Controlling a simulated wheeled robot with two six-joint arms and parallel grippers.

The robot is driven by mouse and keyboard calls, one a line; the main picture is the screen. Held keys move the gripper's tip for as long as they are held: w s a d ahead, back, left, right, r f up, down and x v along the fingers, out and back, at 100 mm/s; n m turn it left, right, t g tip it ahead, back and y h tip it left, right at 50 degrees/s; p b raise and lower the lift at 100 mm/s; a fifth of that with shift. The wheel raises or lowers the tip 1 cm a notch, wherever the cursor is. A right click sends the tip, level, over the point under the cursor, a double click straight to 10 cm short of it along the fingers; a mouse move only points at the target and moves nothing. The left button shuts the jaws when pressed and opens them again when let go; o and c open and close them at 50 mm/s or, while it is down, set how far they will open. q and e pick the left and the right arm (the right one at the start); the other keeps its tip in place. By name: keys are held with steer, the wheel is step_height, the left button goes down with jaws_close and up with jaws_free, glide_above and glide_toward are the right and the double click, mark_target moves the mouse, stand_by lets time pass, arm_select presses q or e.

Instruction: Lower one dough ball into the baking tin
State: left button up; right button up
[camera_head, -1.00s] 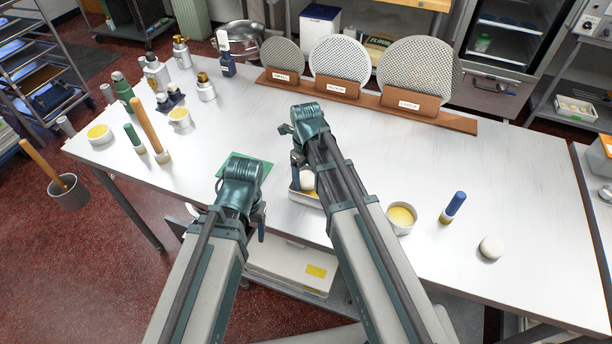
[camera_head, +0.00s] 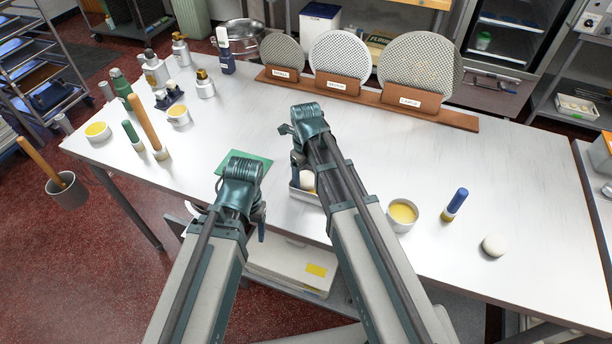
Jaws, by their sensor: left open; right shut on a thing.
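A white dough ball (camera_head: 308,181) shows beside my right forearm, low at the mouth of the small metal baking tin (camera_head: 303,195). My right arm hides much of the tin, and I cannot tell whether the ball touches its bottom. My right gripper (camera_head: 299,158) points down over the tin and is shut on this ball; its fingertips are mostly hidden. My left gripper (camera_head: 261,224) is open and empty near the table's front edge, by the green mat (camera_head: 252,162).
A yellow-filled bowl (camera_head: 402,214) and a blue-handled tool (camera_head: 455,205) stand right of the tin. A rack of round mesh screens (camera_head: 340,65) lines the back. Bottles, bowls and a wooden-handled tool (camera_head: 147,124) stand at the left. The table's middle right is clear.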

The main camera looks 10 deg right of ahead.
mark_target(306, 176)
steer(key=shift+f, duration=0.25)
steer(key=o, duration=1.3)
steer(key=shift+o, duration=0.2)
step_height(306, 176, up, 14)
steer(key=p, duration=1.3)
steer(key=shift+p, duration=0.3)
